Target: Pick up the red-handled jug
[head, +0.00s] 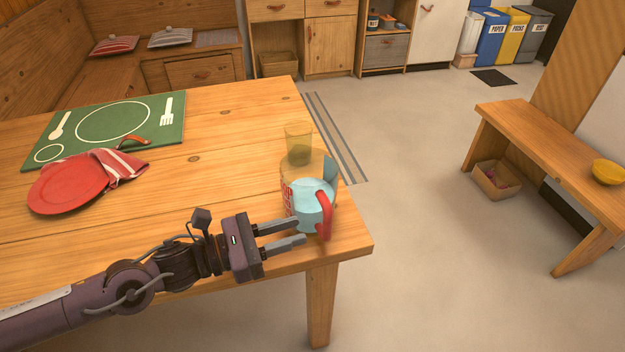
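The red-handled jug (299,188) stands upright near the right end of the wooden table. It is clear with red lettering on its side and a pale blue inside, and its red handle (325,214) faces the front right. My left gripper (302,231) reaches in from the left, just in front of the jug. Its two fingers are apart, with their tips close to the lower end of the handle. I see nothing held between them. I cannot tell whether a fingertip touches the jug. My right gripper is not in view.
A yellowish glass (299,143) stands right behind the jug. A red plate (68,188) with a striped cloth (118,165) and a green placemat (88,131) lie at the left. The table's (215,205) right edge is close to the jug. The table's middle is clear.

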